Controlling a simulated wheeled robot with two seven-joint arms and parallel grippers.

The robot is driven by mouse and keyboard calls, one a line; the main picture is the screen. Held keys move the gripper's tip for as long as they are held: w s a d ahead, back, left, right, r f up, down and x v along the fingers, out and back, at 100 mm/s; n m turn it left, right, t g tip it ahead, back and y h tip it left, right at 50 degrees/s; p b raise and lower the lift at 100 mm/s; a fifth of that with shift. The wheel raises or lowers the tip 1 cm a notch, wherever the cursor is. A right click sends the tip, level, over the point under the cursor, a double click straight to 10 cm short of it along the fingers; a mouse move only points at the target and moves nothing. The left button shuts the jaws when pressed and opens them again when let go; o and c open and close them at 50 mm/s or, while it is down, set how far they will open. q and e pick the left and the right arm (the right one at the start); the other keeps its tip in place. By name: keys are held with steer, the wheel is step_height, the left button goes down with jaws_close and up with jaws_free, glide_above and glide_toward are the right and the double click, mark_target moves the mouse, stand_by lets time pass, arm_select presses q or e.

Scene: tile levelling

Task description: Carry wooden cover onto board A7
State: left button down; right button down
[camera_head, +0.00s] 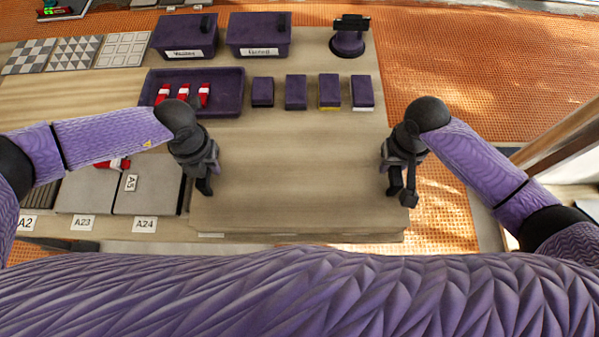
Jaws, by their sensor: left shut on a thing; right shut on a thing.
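The wooden cover (302,185) is a wide, pale wood-grain panel lying level in front of me, near the table's front edge. My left gripper (204,184) is shut on the cover's left edge. My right gripper (402,186) is shut on its right edge. I cannot tell whether the cover rests on something or hangs just above it. I see no label reading A7; whatever lies under the cover is hidden.
Grey boards labelled A23 (84,198) and A24 (146,196) lie left of the cover. Behind it stand a purple tray (228,103) with red-and-white pieces, several purple blocks (296,92), two lidded bins (258,37) and sample tiles (72,53).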

arm_select(q)
steer(key=shift+a+r, duration=0.1)
arm_select(e)
steer(key=shift+r, duration=0.1)
stand_by(0.5)
